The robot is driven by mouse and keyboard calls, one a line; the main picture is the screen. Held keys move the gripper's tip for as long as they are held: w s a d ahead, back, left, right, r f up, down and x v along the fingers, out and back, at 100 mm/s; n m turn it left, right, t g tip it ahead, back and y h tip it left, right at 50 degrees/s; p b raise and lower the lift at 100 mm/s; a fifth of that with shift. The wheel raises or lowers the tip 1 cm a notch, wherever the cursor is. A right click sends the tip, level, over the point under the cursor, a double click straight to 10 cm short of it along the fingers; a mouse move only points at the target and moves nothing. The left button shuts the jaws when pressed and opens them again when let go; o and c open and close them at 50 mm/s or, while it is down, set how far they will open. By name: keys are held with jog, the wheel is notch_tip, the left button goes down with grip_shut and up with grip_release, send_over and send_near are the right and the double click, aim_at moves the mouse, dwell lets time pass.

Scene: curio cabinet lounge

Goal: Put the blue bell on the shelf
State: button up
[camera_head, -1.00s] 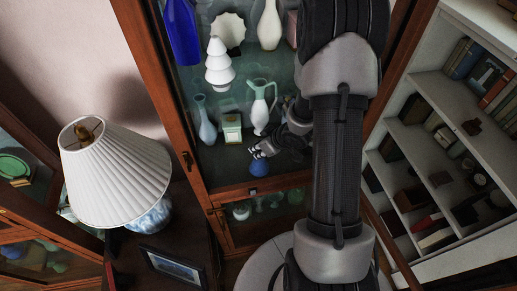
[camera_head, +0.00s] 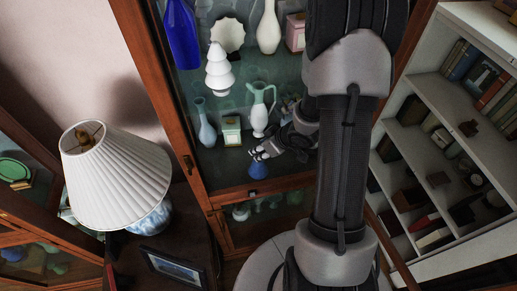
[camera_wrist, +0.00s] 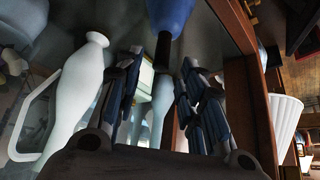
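The blue bell (camera_head: 258,171) is near the front edge of the cabinet's lower shelf (camera_head: 232,181), below my gripper (camera_head: 264,154) in the head view. In the wrist view the bell (camera_wrist: 171,15) shows at the top, with its dark handle (camera_wrist: 163,47) pointing down the picture. My gripper (camera_wrist: 160,58) has its fingers apart, one on each side of the handle's end, with gaps visible. The bell's base is cut off in the wrist view, so its contact with the shelf is hard to tell.
A white pitcher (camera_head: 260,112), a pale blue vase (camera_head: 206,125) and a small green-white box (camera_head: 231,131) stand behind the bell. The pitcher is close beside my fingers in the wrist view (camera_wrist: 78,95). The cabinet's wooden frame (camera_head: 177,120) and a lamp (camera_head: 115,172) are left.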

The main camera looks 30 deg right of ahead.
jog(key=p+v, duration=0.3)
jog(key=v, duration=0.5)
jog(key=shift+r, duration=0.15)
jog(key=shift+s, duration=0.15)
